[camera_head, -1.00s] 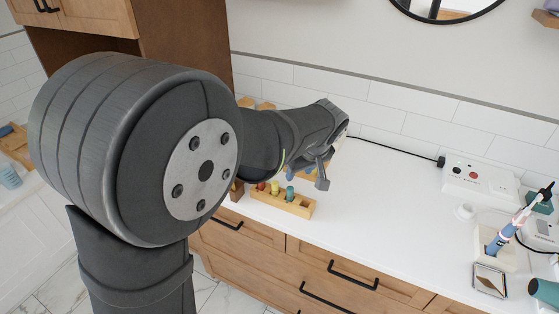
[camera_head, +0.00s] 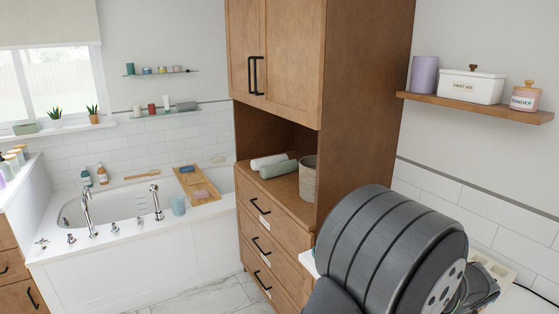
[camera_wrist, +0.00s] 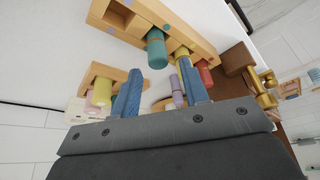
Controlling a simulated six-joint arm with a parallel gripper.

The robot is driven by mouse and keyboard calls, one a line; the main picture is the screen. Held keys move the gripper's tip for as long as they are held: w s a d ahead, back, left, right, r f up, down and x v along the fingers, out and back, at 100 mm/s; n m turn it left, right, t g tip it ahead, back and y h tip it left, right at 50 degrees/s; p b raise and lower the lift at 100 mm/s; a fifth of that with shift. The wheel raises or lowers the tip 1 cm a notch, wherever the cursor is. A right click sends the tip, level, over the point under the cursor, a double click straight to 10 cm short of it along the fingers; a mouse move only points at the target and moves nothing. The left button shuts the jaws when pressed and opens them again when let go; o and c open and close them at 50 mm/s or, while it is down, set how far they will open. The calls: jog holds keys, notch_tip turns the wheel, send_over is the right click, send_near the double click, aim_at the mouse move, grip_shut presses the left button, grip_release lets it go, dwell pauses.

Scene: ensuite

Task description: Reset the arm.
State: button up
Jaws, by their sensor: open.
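In the wrist view my gripper (camera_wrist: 160,68) has its two blue fingers spread apart, with nothing held between them. A wooden rack (camera_wrist: 125,22) lies beyond the fingertips, with a teal cylinder (camera_wrist: 156,52), a yellow one (camera_wrist: 182,60) and a red one (camera_wrist: 205,72) along it. A pink-purple cylinder (camera_wrist: 176,88) shows between the fingers, farther back. In the head view my dark arm fills the lower right, and the gripper's fingers cannot be seen there.
A second wooden holder (camera_wrist: 86,78) with a yellow cylinder (camera_wrist: 101,93) is left of the fingers. A bathtub (camera_head: 105,205) is at left.

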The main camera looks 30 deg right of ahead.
jog(key=shift+r, duration=0.4)
